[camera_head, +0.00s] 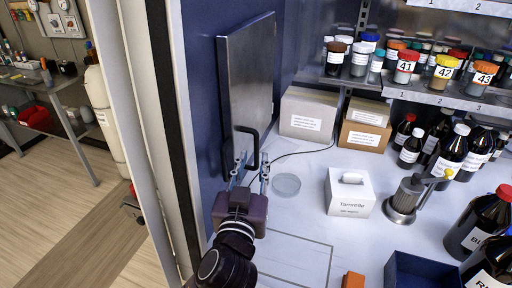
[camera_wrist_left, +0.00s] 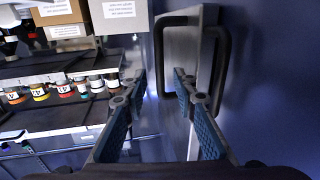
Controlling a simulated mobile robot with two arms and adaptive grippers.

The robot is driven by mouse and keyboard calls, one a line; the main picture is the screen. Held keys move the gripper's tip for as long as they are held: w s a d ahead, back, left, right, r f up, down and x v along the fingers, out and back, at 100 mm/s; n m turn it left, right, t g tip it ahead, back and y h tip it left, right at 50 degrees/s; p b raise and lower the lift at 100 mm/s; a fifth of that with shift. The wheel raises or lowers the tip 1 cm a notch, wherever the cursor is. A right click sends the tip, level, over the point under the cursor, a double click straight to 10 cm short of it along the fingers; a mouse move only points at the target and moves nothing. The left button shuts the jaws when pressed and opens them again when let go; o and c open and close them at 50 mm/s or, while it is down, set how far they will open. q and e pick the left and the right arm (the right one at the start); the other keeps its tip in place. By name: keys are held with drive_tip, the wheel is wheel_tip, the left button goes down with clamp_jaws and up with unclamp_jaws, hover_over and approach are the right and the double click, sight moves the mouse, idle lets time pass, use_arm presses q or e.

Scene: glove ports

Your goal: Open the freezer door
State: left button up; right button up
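The freezer door (camera_head: 251,80) is a grey metal panel on the dark blue wall at the left of the bench. Its black bar handle (camera_head: 254,148) sticks out near its lower end. The handle also shows in the left wrist view (camera_wrist_left: 226,60). My left gripper (camera_head: 252,164) is open, with its fingertips close to the lower part of the handle. In the left wrist view, its fingers (camera_wrist_left: 160,76) are apart and one overlaps the handle in the picture. I cannot tell whether they touch it. My right gripper is not in view.
A petri dish (camera_head: 286,185), a white tissue box (camera_head: 350,192) and a metal dispenser (camera_head: 405,198) stand on the bench. Cardboard boxes (camera_head: 307,115) stand behind. Brown bottles (camera_head: 480,225) and a dark blue bin (camera_head: 422,272) are at the right. A shelf of jars (camera_head: 405,66) hangs above.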

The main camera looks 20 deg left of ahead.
sight(256, 150)
use_arm(q)
drive_tip(key=w, duration=0.1)
drive_tip(key=w+p, duration=0.1)
drive_tip(key=w, duration=0.1)
drive_tip(key=w+a, duration=0.1)
drive_tip(key=w, duration=0.1)
drive_tip(key=shift+w, duration=0.25)
clamp_jaws()
